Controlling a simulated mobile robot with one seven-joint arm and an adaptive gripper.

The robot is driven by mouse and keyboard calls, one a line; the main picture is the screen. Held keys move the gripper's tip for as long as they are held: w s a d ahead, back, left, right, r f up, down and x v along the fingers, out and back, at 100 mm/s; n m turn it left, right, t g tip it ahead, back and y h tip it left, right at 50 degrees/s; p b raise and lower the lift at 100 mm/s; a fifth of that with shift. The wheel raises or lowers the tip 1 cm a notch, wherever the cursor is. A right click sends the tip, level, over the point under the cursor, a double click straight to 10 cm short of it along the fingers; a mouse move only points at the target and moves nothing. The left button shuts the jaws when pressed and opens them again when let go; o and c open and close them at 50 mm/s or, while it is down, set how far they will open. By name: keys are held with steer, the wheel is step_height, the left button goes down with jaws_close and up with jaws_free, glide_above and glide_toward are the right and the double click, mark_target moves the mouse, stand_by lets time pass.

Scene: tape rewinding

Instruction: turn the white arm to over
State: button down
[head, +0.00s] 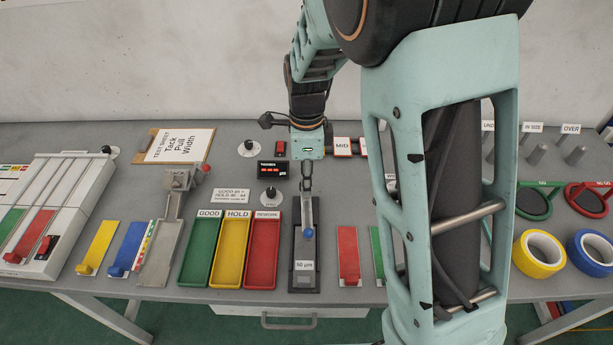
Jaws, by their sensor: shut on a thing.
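My gripper (306,188) points down over the black-based block (304,270) labelled in µm, right of the red tray. Its fingers are close together at the top of a slim pale grey lever (308,211) with a blue end, and are shut on it. The contact is small and partly hidden. I cannot tell whether this lever is the white arm; no other white arm is clear. A sign reading OVER (570,129) stands at the far right, above grey pegs. A MID label (342,142) is just right of my wrist; labels beyond it are hidden by my arm.
Green (201,262), yellow (233,262) and red (263,262) trays stand left of the block. Two round dials (248,148) (270,196) and a small display (273,169) are near my gripper. Tape rolls (538,254) lie at right. My arm hides the table's right-centre.

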steer(key=shift+m, duration=0.4)
steer(key=c, duration=2)
jaws_free()
steer(key=shift+r, duration=0.1)
step_height(320, 180, up, 12)
steer(key=shift+f, duration=0.1)
